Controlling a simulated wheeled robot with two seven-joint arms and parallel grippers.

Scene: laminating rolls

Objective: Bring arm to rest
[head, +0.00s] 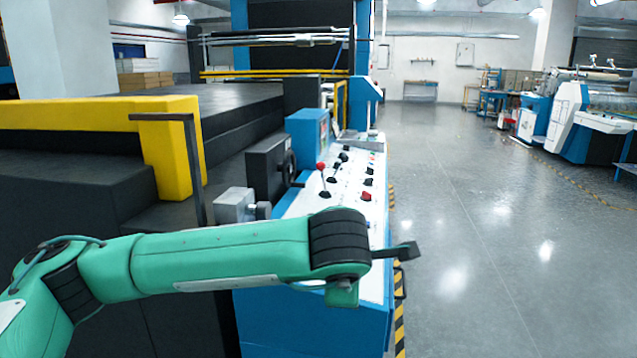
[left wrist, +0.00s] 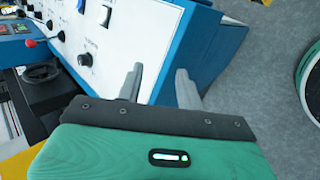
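My left arm reaches in from the left in the head view, across the front of the blue machine's white control panel (head: 345,190). The left gripper (head: 408,251) shows there only as a small dark end past the panel's right edge. In the left wrist view its two grey fingers (left wrist: 160,86) stand apart with nothing between them. The panel's lower end and blue side lie beyond the fingers; no contact shows. My right gripper is not in view.
A red-knobbed lever (head: 321,178) stands up from the panel, with a black handwheel (left wrist: 42,74) nearby. A yellow guard (head: 175,150) is at left. Black-yellow floor tape (head: 399,320) runs beside the machine. The grey floor (head: 480,230) to the right is open.

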